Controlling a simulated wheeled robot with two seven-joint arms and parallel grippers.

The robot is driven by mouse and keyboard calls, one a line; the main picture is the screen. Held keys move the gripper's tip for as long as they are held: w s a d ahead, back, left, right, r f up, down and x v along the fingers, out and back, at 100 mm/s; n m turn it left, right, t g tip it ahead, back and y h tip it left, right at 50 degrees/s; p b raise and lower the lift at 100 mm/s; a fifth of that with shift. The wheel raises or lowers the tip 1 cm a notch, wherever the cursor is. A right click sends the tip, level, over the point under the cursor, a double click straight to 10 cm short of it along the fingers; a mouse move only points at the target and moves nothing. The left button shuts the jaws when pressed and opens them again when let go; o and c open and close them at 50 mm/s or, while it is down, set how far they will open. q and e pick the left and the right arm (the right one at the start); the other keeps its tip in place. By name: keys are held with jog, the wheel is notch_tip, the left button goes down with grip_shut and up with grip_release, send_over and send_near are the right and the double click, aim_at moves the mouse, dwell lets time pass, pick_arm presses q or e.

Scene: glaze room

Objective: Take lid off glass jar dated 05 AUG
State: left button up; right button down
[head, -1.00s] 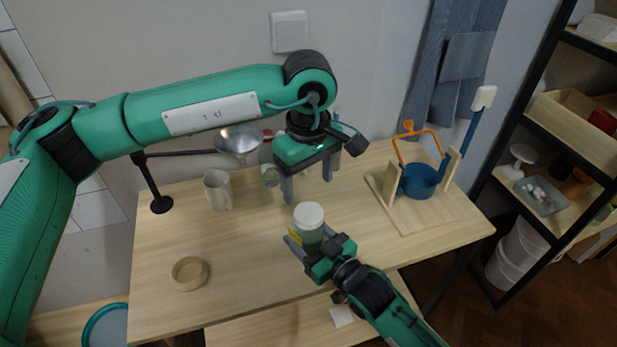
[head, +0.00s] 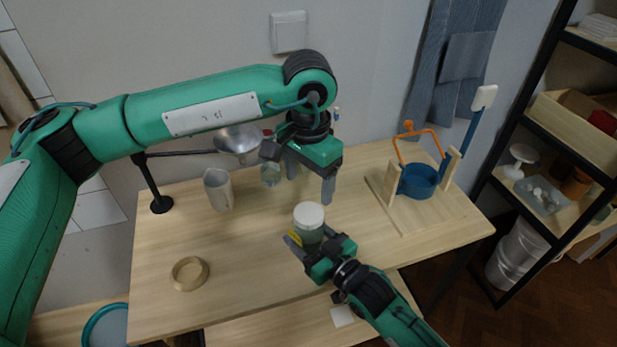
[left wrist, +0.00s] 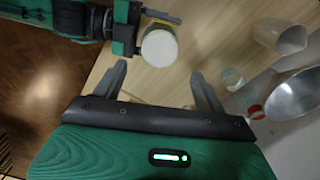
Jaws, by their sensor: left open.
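A glass jar (head: 308,237) with a white lid (head: 309,215) and a yellow label stands upright near the middle of the table; the date is too small to read. My right gripper (head: 308,241) has its fingers on both sides of the jar's body, below the lid, and looks shut on it. My left gripper (head: 309,184) is open and empty, above and behind the jar, apart from the lid. In the left wrist view the lid (left wrist: 159,47) shows beyond the open fingers of my left gripper (left wrist: 160,88), beside my right gripper (left wrist: 127,32).
A beige pitcher (head: 218,190), a small glass jar (head: 270,175) and a metal bowl (head: 238,143) on a stand are at the back left. A wooden ring (head: 189,273) lies front left. The front left table is mostly clear.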

aim_at(308, 213)
pick_arm(q)
jog(key=shift+f+m, duration=0.1)
jog(key=shift+m, duration=0.3)
jog(key=shift+f, duration=3.9)
jog(key=c, duration=1)
